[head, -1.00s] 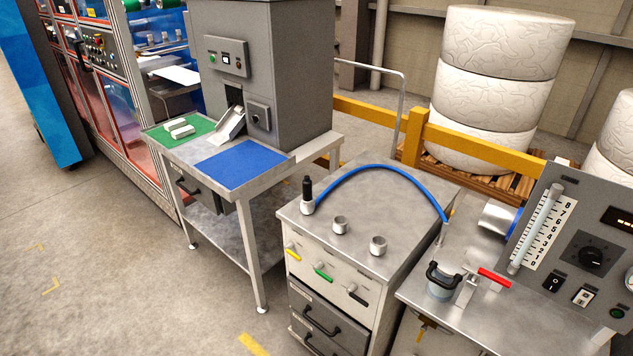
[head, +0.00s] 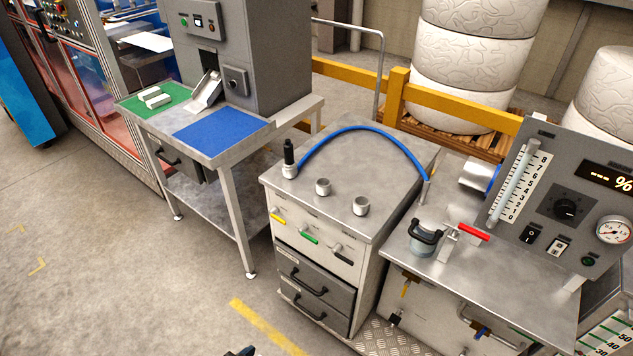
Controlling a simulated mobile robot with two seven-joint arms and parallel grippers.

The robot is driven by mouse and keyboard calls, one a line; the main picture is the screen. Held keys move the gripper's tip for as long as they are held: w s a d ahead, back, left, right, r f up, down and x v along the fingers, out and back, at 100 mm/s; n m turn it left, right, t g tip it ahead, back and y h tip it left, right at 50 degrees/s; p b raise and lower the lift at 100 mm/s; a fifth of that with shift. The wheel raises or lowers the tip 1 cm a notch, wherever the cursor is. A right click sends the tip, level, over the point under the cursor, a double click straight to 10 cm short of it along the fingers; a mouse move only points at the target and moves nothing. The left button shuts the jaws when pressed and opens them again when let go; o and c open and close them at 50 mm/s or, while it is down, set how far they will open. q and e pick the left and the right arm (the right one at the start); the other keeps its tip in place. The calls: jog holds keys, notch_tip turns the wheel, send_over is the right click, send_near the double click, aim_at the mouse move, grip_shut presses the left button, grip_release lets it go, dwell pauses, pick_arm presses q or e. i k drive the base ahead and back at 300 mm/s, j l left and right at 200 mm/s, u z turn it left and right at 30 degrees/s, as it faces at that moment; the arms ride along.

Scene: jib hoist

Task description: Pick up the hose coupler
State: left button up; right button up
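The hose coupler (head: 288,153) is a black upright piece standing on the left one of three round metal ports on top of a grey cabinet (head: 390,150). A blue hose (head: 362,130) arches from beside the coupler to a thin metal post (head: 423,191) at the right. The two other ports, the middle one (head: 323,187) and the right one (head: 361,206), are bare. Neither gripper is clearly in view. A small dark piece at the bottom edge is too cut off to identify.
Yellow (head: 276,216), green (head: 308,238) and black (head: 342,260) levers sit on the cabinet's front. At right is a bench with a black-handled pot (head: 425,238), a red lever (head: 473,232) and a gauge panel (head: 568,190). A worktable (head: 222,136) stands left. The front floor is clear.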

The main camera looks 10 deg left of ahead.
aim_at(289, 164)
jog(key=i+j+z, duration=0.1)
jog(key=j+z, duration=0.25)
jog(key=i+j+z, duration=0.1)
jog(key=z, duration=0.25)
jog(key=j+z, duration=0.3)
jog(key=i+j, duration=0.05)
